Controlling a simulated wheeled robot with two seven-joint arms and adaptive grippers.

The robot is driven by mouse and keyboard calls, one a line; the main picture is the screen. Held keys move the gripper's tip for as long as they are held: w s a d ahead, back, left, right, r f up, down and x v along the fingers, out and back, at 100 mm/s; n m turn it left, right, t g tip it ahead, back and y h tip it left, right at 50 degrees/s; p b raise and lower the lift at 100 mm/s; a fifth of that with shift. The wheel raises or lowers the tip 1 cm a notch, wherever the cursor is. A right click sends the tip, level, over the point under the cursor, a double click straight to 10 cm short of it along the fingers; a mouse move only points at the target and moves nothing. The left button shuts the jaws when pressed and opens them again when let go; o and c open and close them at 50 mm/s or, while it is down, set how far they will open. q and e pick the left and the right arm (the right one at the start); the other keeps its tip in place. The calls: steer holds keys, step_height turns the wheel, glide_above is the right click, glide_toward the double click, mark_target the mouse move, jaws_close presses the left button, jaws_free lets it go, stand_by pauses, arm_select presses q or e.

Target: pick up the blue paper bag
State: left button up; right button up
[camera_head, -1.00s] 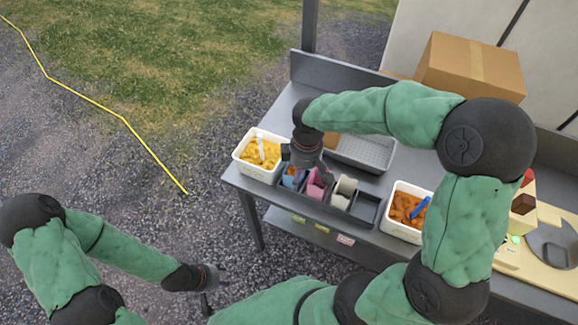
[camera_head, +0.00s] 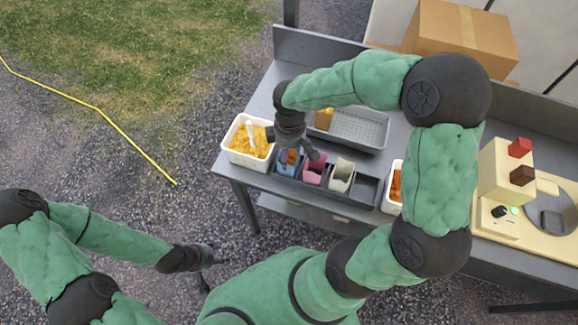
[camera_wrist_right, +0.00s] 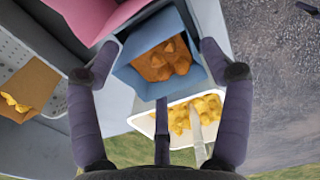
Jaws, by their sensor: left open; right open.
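The blue paper bag (camera_head: 287,167) stands in the dark divided rack on the table, at its left end, partly hidden by my right gripper (camera_head: 298,154). In the right wrist view the blue bag (camera_wrist_right: 127,74) is open at the top, with orange-brown pieces inside. My right gripper (camera_wrist_right: 160,62) is open, with two fingers on either side of the bag and a third finger below it in the picture. I cannot tell whether any finger touches it. My left gripper (camera_head: 210,262) is open and empty, low beside the table over the gravel.
A pink bag (camera_head: 314,171) and a cream bag (camera_head: 341,175) stand right of the blue one in the rack (camera_head: 365,190). A white tub (camera_head: 233,153) of yellow snacks with a scoop is close on the left. A grey perforated tray (camera_head: 362,142) lies behind.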

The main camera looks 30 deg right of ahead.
mark_target(289, 157)
step_height(289, 157, down, 4)
steer(key=shift+w+r+b, duration=0.1)
steer(key=shift+w+b, duration=0.05)
steer(key=shift+b, duration=0.3)
steer(key=shift+c, duration=0.3)
steer(key=c, duration=0.7)
